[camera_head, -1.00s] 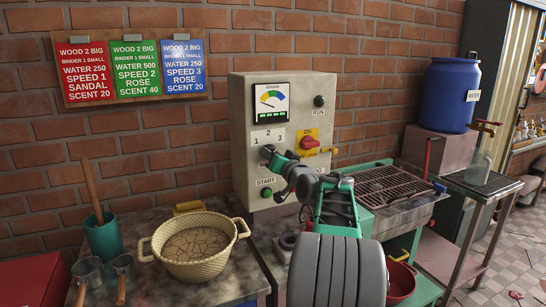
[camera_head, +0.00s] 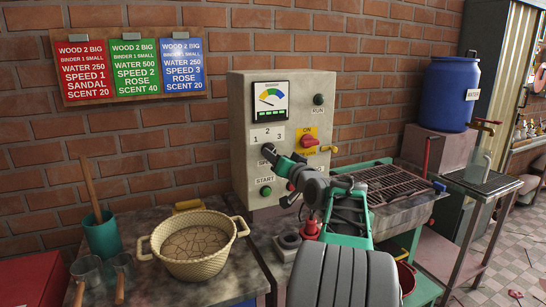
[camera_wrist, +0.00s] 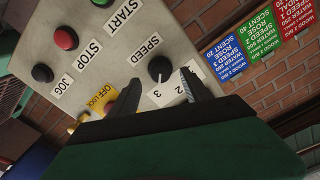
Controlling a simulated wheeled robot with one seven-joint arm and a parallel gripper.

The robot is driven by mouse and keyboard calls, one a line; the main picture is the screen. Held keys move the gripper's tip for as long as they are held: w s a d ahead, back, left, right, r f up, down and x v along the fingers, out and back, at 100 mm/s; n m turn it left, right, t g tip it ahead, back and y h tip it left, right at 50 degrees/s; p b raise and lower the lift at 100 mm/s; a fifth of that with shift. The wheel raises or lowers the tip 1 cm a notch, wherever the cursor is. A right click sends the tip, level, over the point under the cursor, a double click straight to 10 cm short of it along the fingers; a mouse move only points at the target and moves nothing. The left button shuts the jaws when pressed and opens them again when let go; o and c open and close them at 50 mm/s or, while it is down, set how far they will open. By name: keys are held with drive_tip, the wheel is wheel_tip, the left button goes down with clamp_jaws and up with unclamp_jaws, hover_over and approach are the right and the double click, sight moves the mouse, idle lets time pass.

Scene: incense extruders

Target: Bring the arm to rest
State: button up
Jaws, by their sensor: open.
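My arm reaches from the lower middle of the head view up to the grey control panel (camera_head: 245,125). My gripper (camera_head: 272,155) is at the panel's speed dial, which it partly hides in that view. In the wrist view my gripper (camera_wrist: 160,92) is open, with its two dark fingers apart and nothing between them. The black speed knob (camera_wrist: 160,68) shows just beyond the fingertips, with the numbers 2 and 3 beside it. I cannot tell whether a finger touches the panel.
A red switch on a yellow plate (camera_head: 308,140) and a green start button (camera_head: 265,191) are close to my gripper. A woven basket (camera_head: 193,245) stands on the left table. A metal grate (camera_head: 385,184) lies right of my arm. A blue barrel (camera_head: 449,95) stands further right.

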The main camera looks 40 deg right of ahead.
drive_tip(key=shift+v, duration=1.9)
